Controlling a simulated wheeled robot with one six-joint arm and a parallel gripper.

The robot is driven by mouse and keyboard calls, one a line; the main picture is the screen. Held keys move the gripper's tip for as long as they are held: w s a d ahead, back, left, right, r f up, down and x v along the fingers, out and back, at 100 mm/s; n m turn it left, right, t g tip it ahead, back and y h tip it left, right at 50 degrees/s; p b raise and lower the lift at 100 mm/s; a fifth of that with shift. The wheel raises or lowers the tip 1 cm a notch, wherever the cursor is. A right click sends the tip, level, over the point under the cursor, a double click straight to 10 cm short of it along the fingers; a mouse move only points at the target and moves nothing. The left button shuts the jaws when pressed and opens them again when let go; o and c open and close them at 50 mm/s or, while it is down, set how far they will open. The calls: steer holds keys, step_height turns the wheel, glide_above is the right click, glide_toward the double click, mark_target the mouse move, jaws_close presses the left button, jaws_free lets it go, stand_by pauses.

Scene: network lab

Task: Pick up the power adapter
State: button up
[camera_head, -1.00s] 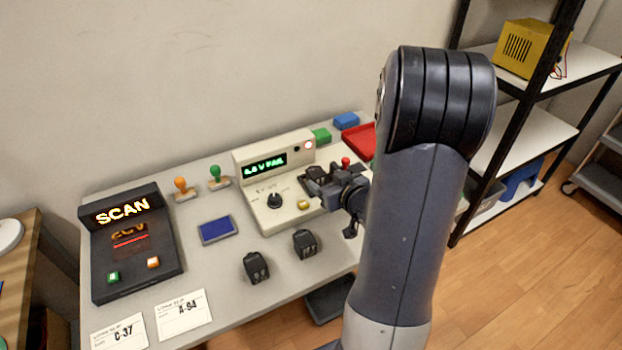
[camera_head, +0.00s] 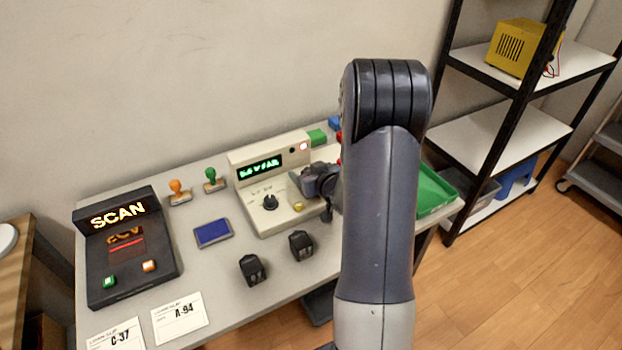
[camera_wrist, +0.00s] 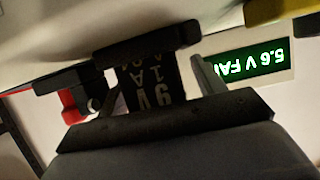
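A black power adapter (camera_wrist: 152,88) with white "9V" and "1A" lettering is between my fingers in the wrist view. It is at the tester (camera_head: 265,220), whose green display (camera_wrist: 250,60) shows a FAIL reading. My gripper (camera_wrist: 160,85) is around the adapter, with a narrow light gap beside the right finger, so it looks open. In the head view my gripper (camera_head: 322,182) is over the tester's right part and hides that adapter. Two more black adapters, one at left (camera_head: 253,269) and one at right (camera_head: 301,245), lie on the table in front of the tester.
A SCAN device (camera_head: 125,250), a blue pad (camera_head: 213,233), two stamps and two loan slips, C-37 (camera_head: 117,337) and A-94 (camera_head: 180,317), are on the table (camera_head: 225,285). A green tray (camera_head: 435,190) is right of my arm. A shelf rack (camera_head: 500,130) stands farther right.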

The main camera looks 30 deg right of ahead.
steer(key=c, duration=1.2)
